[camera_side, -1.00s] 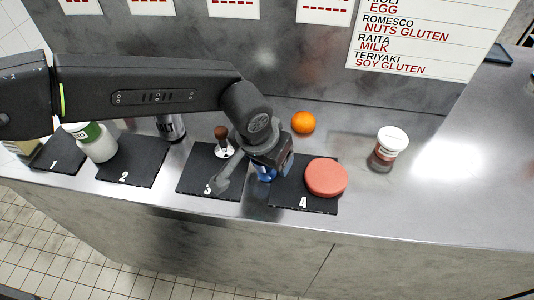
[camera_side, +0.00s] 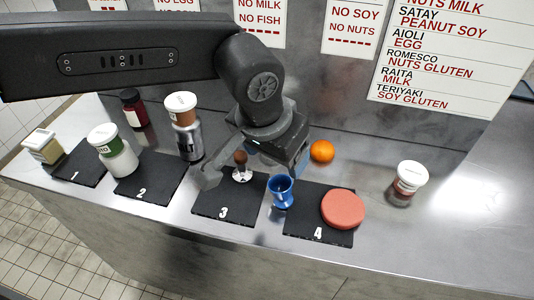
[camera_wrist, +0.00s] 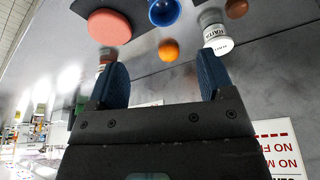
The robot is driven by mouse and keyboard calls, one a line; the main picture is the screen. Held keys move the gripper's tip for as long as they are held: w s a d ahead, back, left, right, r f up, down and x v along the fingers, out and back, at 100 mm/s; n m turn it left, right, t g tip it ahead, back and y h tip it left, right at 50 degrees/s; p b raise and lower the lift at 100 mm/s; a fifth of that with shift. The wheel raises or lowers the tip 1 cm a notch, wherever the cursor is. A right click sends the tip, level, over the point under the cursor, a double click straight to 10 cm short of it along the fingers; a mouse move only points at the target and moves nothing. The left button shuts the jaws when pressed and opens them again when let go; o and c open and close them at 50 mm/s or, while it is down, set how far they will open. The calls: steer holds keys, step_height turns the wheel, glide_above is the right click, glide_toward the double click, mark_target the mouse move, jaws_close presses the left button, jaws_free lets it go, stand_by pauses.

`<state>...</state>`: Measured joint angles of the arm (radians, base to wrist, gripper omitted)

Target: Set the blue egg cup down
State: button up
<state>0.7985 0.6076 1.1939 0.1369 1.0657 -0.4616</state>
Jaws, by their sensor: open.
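The blue egg cup (camera_side: 281,191) stands upright on the counter at the gap between mat 3 (camera_side: 212,207) and mat 4 (camera_side: 300,229). I cannot tell whether its base overlaps a mat edge. Its open top shows in the wrist view (camera_wrist: 164,12). My gripper (camera_side: 255,168) is above and behind the cup, clear of it. In the wrist view my gripper (camera_wrist: 162,78) has its two dark blue fingers wide apart with nothing between them. The cup lies beyond the fingertips there.
A pink disc (camera_side: 343,209) lies on mat 4. An orange (camera_side: 322,151) sits behind. A white-lidded jar (camera_side: 408,181) stands right; several jars stand left. The right counter is mostly clear.

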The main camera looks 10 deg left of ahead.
steer(key=shift+r, duration=0.15)
steer(key=s+a+r+n+t, duration=0.1)
steer(key=a+r, duration=0.3)
steer(key=a, duration=0.7)
steer(key=s+a+r+n, duration=0.1)
steer(key=a+r, duration=0.4)
steer(key=a, duration=0.5)
steer(key=s+a+f+n, duration=0.1)
steer(key=s+a+f, duration=0.1)
steer(key=s+a, duration=0.5)
steer(key=s+a+f+n+t+y, duration=0.1)
steer(key=s+a+f, duration=0.2)
steer(key=s+a, duration=0.5)
steer(key=shift+s+a, duration=0.2)
steer(key=shift+a, duration=0.75)
